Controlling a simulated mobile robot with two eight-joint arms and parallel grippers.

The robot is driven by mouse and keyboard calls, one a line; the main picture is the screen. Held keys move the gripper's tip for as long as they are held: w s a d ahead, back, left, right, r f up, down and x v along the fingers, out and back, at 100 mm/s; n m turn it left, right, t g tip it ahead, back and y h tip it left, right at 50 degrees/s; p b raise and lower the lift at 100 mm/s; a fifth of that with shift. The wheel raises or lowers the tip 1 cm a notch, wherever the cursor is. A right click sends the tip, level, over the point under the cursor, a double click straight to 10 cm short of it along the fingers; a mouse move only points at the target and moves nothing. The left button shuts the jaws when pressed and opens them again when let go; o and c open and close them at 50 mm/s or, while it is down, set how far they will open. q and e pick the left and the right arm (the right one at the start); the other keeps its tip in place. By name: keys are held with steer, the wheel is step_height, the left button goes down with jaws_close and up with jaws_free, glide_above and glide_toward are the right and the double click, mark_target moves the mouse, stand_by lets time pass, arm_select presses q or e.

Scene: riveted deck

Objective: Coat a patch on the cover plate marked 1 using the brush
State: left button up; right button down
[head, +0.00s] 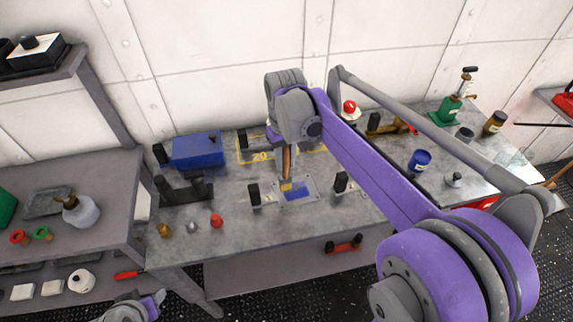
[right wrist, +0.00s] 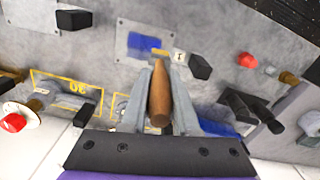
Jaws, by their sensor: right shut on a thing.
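My right gripper (head: 286,146) is shut on the brush, whose wooden handle (right wrist: 160,95) shows between the fingers in the right wrist view. In the head view the brush (head: 287,163) points down, its lower end by the left edge of a blue patch (head: 299,191). I cannot tell whether it touches. The patch lies on a light grey cover plate (head: 312,184); a small tag marked 1 (right wrist: 180,57) shows beside the patch in the right wrist view. Part of my left arm (head: 130,308) shows at the bottom left; its gripper's jaws are unclear.
Black upright blocks stand left (head: 254,194) and right (head: 341,182) of the plate. A blue box (head: 198,150) and a yellow-framed area marked 20 (head: 260,157) lie behind. A red knob (head: 216,220) is at the front left. A blue tin (head: 419,161) stands on the right bench.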

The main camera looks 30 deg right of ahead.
mark_target(285, 147)
step_height(285, 147, up, 4)
steer(key=shift+a+r+p, duration=0.1)
steer(key=shift+p, duration=0.7)
arm_select(q)
steer(key=r, duration=0.2)
steer(key=shift+w+r, duration=0.2)
steer(key=shift+r, duration=0.2)
